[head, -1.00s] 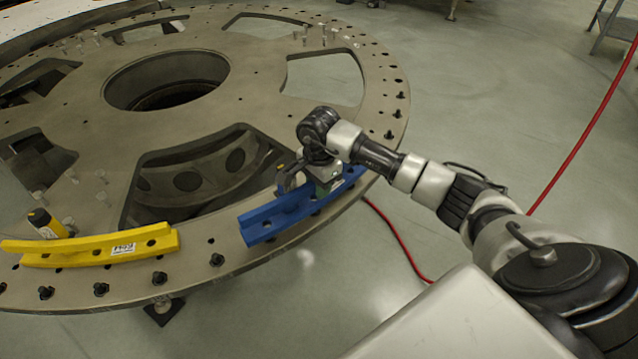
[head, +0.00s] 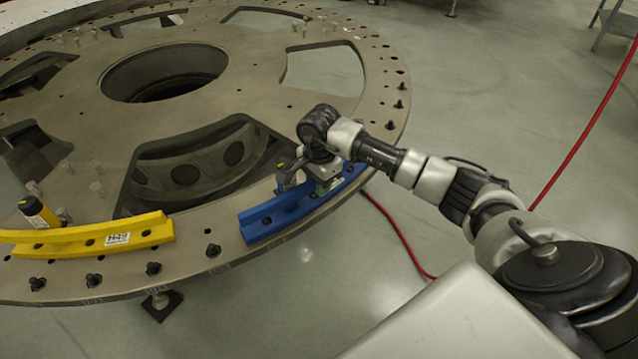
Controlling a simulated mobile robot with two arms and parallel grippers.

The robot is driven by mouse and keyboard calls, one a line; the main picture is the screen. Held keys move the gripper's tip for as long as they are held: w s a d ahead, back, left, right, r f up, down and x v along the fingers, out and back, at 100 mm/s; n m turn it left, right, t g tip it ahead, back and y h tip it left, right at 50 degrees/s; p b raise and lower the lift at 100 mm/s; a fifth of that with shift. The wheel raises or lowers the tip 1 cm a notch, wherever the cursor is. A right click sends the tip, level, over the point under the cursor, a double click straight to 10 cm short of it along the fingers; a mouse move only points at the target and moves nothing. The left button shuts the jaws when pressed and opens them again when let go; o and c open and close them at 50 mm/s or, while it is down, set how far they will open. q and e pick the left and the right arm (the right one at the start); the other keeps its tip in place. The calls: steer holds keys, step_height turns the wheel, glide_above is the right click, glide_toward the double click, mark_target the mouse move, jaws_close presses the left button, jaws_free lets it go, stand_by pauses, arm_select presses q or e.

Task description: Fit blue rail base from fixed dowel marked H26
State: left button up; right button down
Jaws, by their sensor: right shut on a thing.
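The blue rail base (head: 268,219) is a curved piece with a raised lip and holes, lying along the near right rim of the large round turret plate (head: 330,217). My right gripper (head: 323,184) is shut on the blue rail base near its right end, coming down from above; its fingertips are mostly hidden by the wrist. I cannot tell whether the rail touches the plate or sits just above it. No dowel marked H26 can be made out. My left gripper is out of view.
A yellow rail (head: 75,240) with a white label lies on the plate's near left rim, beside a yellow and black cylinder (head: 38,212). Black bolts and pale pins dot the plate, which has large cutouts. A red hose (head: 400,238) runs along the floor.

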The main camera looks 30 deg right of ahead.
steer(key=shift+s+f, duration=0.1)
steer(key=shift+f, duration=0.1)
steer(key=c, duration=0.9)
jaws_free()
steer(key=shift+f, duration=0.15)
step_height(320, 180, up, 11)
steer(key=shift+r+b, duration=0.1)
steer(key=shift+b, duration=0.9)
